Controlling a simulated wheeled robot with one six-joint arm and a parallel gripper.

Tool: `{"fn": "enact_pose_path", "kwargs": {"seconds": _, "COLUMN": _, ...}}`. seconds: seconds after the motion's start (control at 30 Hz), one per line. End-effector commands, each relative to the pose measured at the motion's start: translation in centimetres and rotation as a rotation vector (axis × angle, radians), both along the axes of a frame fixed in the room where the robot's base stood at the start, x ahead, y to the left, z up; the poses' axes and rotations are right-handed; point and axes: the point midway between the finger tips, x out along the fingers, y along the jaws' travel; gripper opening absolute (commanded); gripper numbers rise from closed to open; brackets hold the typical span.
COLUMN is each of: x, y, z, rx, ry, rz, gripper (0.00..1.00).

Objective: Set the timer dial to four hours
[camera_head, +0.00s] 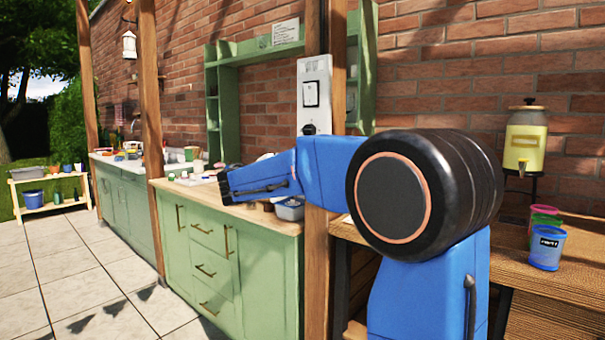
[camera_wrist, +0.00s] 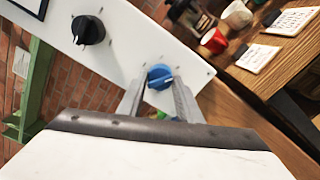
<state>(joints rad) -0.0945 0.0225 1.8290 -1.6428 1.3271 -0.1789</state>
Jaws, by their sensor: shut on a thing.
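A white wall panel (camera_head: 314,95) is fixed to the wooden post, with a framed square at its top and a black dial (camera_head: 308,129) lower down. In the wrist view the panel (camera_wrist: 122,45) lies tilted and carries a black dial (camera_wrist: 88,30) and a blue dial (camera_wrist: 160,77). A pale pointer line on the blue dial points roughly to the right in that view. My gripper (camera_wrist: 158,88) has its two grey fingers on either side of the blue dial, shut on it. My arm hides the blue dial and gripper in the head view. No scale marks are readable.
Green cabinets (camera_head: 225,262) with a cluttered worktop stand at the left. The paved floor is clear. A red cup (camera_wrist: 214,40) shows in the wrist view.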

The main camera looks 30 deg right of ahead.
Motion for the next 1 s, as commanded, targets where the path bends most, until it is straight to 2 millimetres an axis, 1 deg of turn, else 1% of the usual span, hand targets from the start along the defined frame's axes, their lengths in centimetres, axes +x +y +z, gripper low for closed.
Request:
{"fn": "enact_pose_path", "kwargs": {"seconds": 0.7, "x": -0.02, "y": 0.02, "z": 0.06, "rx": 0.231, "ry": -0.633, "rz": 0.000, "gripper": 0.09}}
{"fn": "enact_pose_path", "kwargs": {"seconds": 1.0, "x": -0.05, "y": 0.01, "z": 0.08, "rx": 0.309, "ry": -0.848, "rz": -0.002, "gripper": 0.09}}
